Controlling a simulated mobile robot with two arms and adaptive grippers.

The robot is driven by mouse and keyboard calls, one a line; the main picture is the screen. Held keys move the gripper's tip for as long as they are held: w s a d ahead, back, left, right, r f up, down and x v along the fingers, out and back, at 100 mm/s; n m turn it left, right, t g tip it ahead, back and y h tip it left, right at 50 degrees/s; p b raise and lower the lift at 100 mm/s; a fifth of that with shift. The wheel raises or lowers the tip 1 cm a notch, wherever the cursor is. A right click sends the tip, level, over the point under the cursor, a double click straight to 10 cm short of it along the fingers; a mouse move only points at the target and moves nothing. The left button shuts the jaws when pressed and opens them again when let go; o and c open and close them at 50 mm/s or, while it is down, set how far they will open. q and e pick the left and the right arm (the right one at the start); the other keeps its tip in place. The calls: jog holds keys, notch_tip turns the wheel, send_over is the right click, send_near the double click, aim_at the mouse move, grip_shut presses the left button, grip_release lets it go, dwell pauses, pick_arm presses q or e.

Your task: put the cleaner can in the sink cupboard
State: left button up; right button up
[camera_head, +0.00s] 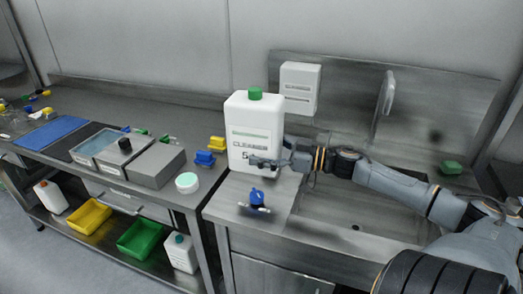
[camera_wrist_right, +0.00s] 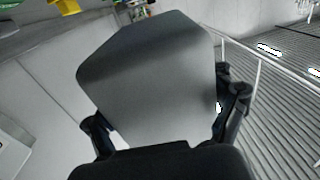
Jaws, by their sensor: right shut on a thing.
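The cleaner can (camera_head: 252,118) is a white, upright canister with a green cap and a printed label, at the left end of the sink unit. My right gripper (camera_head: 272,162) is shut on its lower part, reaching in from the right. In the right wrist view the can (camera_wrist_right: 150,75) fills the middle, in shade, with a finger of the gripper (camera_wrist_right: 165,112) on each side. I cannot tell whether its base touches the counter. The sink cupboard (camera_head: 272,277) is below the sink; its front looks shut and is partly cut off. My left gripper is not in view.
A blue-handled item (camera_head: 257,197) lies at the sink counter's front edge. The sink basin (camera_head: 350,215) is under my right arm. A bench on the left holds grey boxes (camera_head: 158,165), a round white tub (camera_head: 187,182) and blue blocks (camera_head: 205,158). Its lower shelf holds a green bin (camera_head: 140,240).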

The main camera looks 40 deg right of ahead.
jog(key=shift+s+a+r, duration=0.1)
jog(key=shift+s+a, duration=0.2)
jog(key=shift+a, duration=0.3)
jog(key=shift+s+a+r, duration=0.1)
jog(key=shift+s+a, duration=0.15)
jog(key=shift+a, duration=0.35)
jog(key=shift+s+a+f+m+t+h, duration=0.15)
jog(key=shift+a+f+m+h, duration=0.05)
jog(key=shift+f+h, duration=0.15)
jog(key=shift+s+a+f+m+t+h, duration=0.15)
jog(key=shift+f+m+h, duration=0.1)
jog(key=shift+f, duration=0.1)
jog(key=s+a+f+m+h, duration=0.1)
jog(key=s+a+f+h, duration=0.1)
jog(key=s+a, duration=0.2)
jog(key=s+a+f+m+t+h, duration=0.1)
jog(key=s+a+f+m+h, duration=0.1)
jog(key=a, duration=0.9)
jog(key=s+a+f+m+t+h, duration=0.1)
jog(key=s+a+f+m+h, duration=0.1)
jog(key=s+a, duration=0.4)
jog(key=shift+s+a+f+h, duration=0.4)
jog(key=shift+a+f+h, duration=0.35)
jog(key=shift+h, duration=0.45)
